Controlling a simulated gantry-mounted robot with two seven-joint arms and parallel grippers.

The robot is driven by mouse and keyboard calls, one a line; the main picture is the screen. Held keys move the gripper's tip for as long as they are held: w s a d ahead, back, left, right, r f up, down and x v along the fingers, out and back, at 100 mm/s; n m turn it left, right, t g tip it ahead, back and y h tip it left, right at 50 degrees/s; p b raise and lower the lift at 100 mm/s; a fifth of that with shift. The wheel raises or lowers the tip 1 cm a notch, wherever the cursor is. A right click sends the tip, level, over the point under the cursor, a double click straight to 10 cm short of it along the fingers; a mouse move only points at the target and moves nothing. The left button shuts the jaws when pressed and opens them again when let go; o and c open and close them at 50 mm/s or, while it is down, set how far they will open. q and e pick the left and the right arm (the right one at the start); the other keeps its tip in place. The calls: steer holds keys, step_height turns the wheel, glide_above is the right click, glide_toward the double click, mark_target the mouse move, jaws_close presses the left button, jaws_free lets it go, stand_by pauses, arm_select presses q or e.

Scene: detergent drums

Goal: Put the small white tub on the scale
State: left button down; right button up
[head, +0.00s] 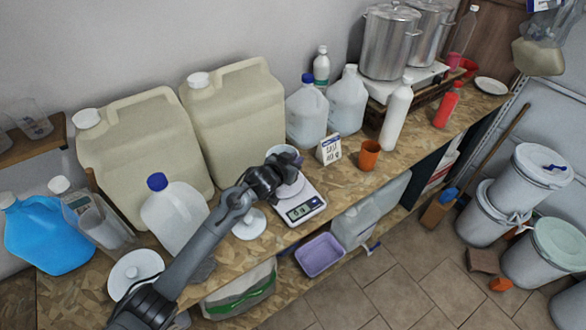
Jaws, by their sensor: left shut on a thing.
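The digital scale (304,211) stands on the wooden counter near its front edge, with its display facing the front. My left gripper (277,172) is over the back part of the scale and hides part of its round plate. It is shut on a small white tub (287,150), whose rim and open top show just behind the fingers. I cannot tell whether the tub touches the scale plate. My right gripper is not in view.
A sign card (330,149) and an orange cup (369,155) stand right of the scale. Large beige canisters (235,115) and a blue-capped jug (174,212) stand at left. A white lid-like piece (249,224) lies left of the scale. A purple basin (319,254) sits below.

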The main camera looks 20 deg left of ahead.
arm_select(q)
steer(key=shift+w+a+f, duration=0.1)
steer(key=shift+a+f, duration=0.1)
steer(key=shift+f, duration=1.95)
steer(key=shift+f, duration=0.15)
steer(key=c, duration=1.1)
jaws_free()
